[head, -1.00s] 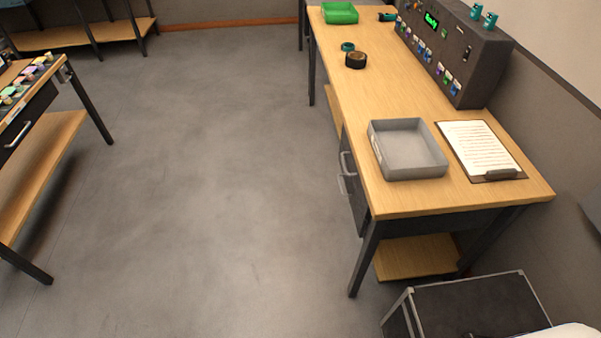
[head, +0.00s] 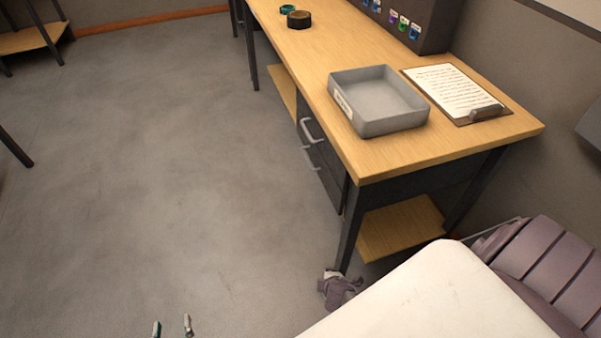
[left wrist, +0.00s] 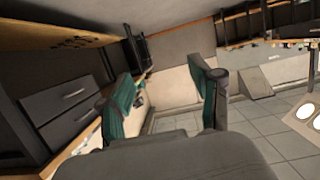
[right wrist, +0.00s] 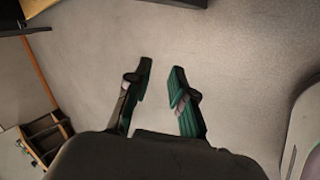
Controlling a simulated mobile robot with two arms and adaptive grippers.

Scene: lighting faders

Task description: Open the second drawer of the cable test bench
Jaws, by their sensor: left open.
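The wooden-topped bench (head: 302,76) stands at centre right in the head view. Under its near end are two dark drawers, the upper with a handle (head: 307,129) and the second, lower one (head: 326,183) with its own handle (head: 311,158). Both fronts look closed. My left gripper (head: 172,328) shows only its fingertips at the bottom edge, open and empty, well apart from the drawers. In the left wrist view my left gripper (left wrist: 163,100) is open, with grey drawer fronts (left wrist: 60,97) at left. My right gripper (right wrist: 160,88) is open and empty over floor.
A grey tray (head: 380,122), a clipboard (head: 458,91) and a dark tape roll (head: 299,19) are on the bench top. A lower shelf (head: 400,228) sits beneath, and a bench leg (head: 349,230) stands near the drawers. The floor (head: 180,180) left of the bench is clear.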

